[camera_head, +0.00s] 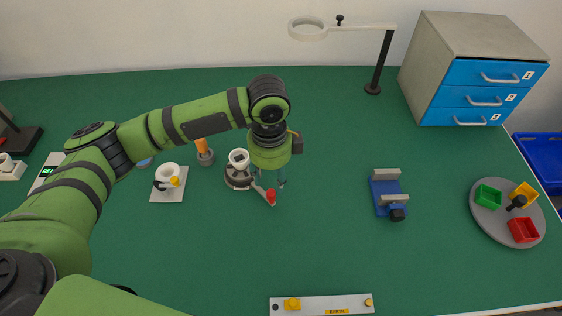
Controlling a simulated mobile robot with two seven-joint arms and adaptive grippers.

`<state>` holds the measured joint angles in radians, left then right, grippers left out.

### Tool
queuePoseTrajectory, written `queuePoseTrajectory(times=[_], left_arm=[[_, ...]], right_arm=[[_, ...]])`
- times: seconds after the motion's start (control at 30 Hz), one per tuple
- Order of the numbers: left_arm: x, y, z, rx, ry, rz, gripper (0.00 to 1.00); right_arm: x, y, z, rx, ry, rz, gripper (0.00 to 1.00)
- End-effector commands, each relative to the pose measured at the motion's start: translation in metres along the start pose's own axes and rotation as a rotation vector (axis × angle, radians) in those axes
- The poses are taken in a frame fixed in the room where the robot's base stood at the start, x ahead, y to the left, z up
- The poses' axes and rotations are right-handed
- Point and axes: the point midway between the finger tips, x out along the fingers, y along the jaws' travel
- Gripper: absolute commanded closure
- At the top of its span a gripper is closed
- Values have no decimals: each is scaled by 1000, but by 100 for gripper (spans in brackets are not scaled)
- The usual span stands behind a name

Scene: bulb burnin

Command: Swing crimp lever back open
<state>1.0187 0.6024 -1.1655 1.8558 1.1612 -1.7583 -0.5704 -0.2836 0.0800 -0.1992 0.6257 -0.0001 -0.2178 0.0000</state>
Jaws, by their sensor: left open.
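The crimp device (238,180) stands left of the table's middle, with a white cup-shaped part on its dark round base. Its pale lever (260,188) points toward the lower right and ends in a red knob (271,196). My left gripper (274,188) points down over the knob end, with its thin fingers apart. The fingers appear beside or around the knob; I cannot tell whether they touch it. My left gripper body hides part of the space right of the device. My right gripper is out of view.
A white fixture (169,189) and an orange-handled tool (203,151) stand to the left. A blue vise (385,196) is right, beyond clear green table. A tray of coloured bins (483,221), a drawer cabinet (430,65) and a ring lamp (307,30) are farther off.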

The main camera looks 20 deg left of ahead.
Motion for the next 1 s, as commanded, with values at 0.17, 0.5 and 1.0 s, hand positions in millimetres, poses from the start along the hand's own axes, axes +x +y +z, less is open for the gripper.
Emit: queuePoseTrajectory(times=[0.17, 0.5, 1.0], left_arm=[[10, 1, 0, 0, 1, 4, 53], [59, 1, 0, -1, 0, 3, 53], [71, 0, 0, 1, 0, -1, 85]], right_arm=[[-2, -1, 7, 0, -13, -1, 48], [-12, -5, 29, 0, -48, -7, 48], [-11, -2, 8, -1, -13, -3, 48]])
